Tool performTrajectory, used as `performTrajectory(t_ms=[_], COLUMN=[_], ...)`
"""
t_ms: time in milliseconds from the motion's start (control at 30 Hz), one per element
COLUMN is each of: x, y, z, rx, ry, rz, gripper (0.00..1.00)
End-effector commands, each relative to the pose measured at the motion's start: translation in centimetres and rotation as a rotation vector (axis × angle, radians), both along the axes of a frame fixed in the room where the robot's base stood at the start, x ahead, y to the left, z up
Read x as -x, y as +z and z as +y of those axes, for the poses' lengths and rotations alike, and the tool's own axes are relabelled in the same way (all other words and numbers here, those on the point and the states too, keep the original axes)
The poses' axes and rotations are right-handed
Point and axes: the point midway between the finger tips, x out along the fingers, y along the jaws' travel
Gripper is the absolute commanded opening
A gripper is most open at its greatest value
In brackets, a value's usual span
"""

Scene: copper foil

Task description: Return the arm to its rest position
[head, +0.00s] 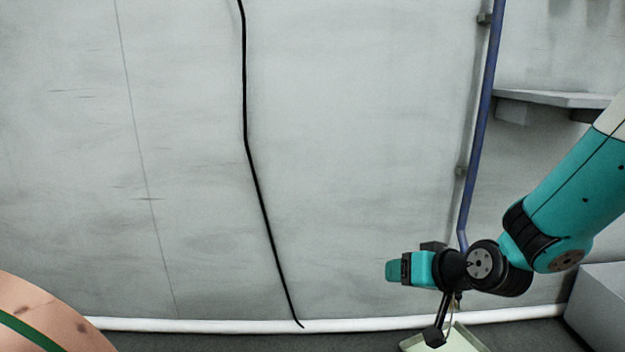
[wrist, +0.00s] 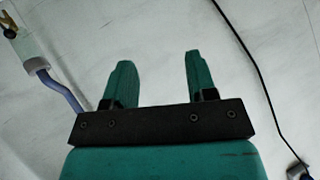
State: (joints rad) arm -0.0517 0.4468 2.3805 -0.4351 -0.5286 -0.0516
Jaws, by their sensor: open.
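My teal arm reaches in from the right side of the head view. My gripper (head: 393,271) points left, in front of the pale grey wall (head: 350,150) and above the dark floor. In the wrist view my gripper (wrist: 158,62) shows two teal fingers standing apart with nothing between them. Only wall shows beyond the fingertips. My gripper touches nothing that I can see.
A copper-coloured round thing with a green band (head: 50,305) is at lower left. A pale tray (head: 455,341) sits below my wrist. A blue pipe (head: 484,110), a grey shelf (head: 560,98) and a grey box (head: 598,300) are at right. A black cable (head: 246,110) hangs mid-wall.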

Motion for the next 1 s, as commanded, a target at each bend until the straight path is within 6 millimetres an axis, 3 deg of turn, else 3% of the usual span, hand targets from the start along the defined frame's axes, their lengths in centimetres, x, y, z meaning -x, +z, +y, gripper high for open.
performTrajectory(t_ms=[33, 200, 367, 600, 867, 1000], x=[2.1, 10.9, 18.1, 26.9, 26.5, 26.5], y=[4.2, 11.2, 15.4, 20.1, 26.6, 31.1], z=[1.6, 4.4, 4.5, 2.6, 2.6, 2.6], rx=[0.013, 0.100, 0.197, 0.348, 0.343, 0.342], ry=[0.078, 0.313, 0.470, 0.631, 0.626, 0.626], rz=[0.045, 0.244, 0.384, 0.542, 0.550, 0.549], gripper=[0.52, 0.52, 0.52, 0.52, 0.52, 0.52])
